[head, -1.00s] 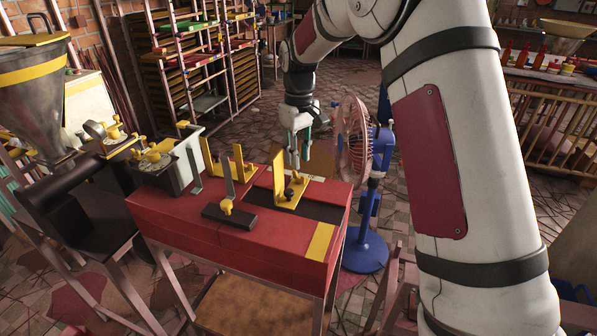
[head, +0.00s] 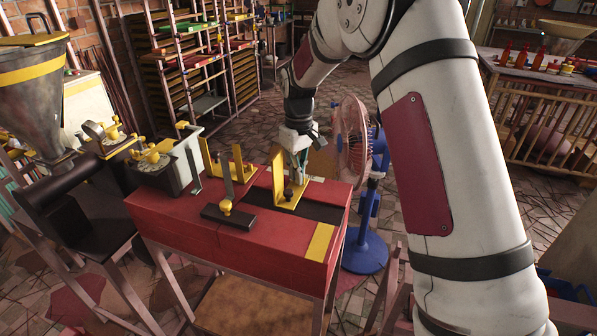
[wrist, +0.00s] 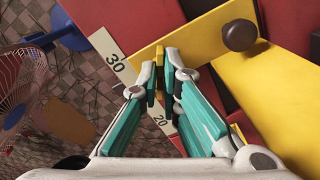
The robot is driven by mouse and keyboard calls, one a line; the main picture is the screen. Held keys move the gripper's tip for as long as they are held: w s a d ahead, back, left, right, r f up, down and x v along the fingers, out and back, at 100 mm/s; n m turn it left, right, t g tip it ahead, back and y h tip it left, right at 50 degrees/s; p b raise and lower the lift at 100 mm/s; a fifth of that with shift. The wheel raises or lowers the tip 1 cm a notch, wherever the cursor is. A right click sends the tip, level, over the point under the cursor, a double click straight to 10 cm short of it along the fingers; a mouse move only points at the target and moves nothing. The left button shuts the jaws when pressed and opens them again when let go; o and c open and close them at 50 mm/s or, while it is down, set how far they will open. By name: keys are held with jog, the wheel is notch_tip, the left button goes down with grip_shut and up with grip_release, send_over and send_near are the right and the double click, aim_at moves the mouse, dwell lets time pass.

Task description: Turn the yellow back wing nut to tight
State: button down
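A yellow upright bracket (head: 281,184) stands on the red bench (head: 175,222). It shows large in the wrist view (wrist: 202,38), with a dark round knob (wrist: 240,35) on it. My gripper (head: 300,172) is low behind the bracket, partly hidden by it. In the wrist view its teal fingers (wrist: 160,78) are close together, with small yellow and dark parts at their tips beside the bracket. These may be the yellow back wing nut, but its outline is hidden. I cannot tell whether the tips press on it.
Another yellow wing nut (head: 227,207) sits on a black block at the bench front. A grey hopper (head: 35,95) stands left.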

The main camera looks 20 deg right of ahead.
jog(key=shift+m, duration=0.3)
jog(key=m, duration=0.7)
jog(key=shift+r+p, duration=0.1)
jog(key=shift+p, duration=0.25)
jog(key=m, duration=0.3)
jog(key=shift+m, duration=0.3)
jog(key=m+p, duration=0.1)
jog(key=m, duration=0.2)
jog(key=shift+m, duration=0.4)
jog(key=m+p, duration=0.1)
jog(key=m, duration=0.6)
jog(key=m+p, duration=0.1)
jog(key=m, duration=0.5)
jog(key=shift+w+m, duration=0.1)
jog(key=shift+m, duration=0.6)
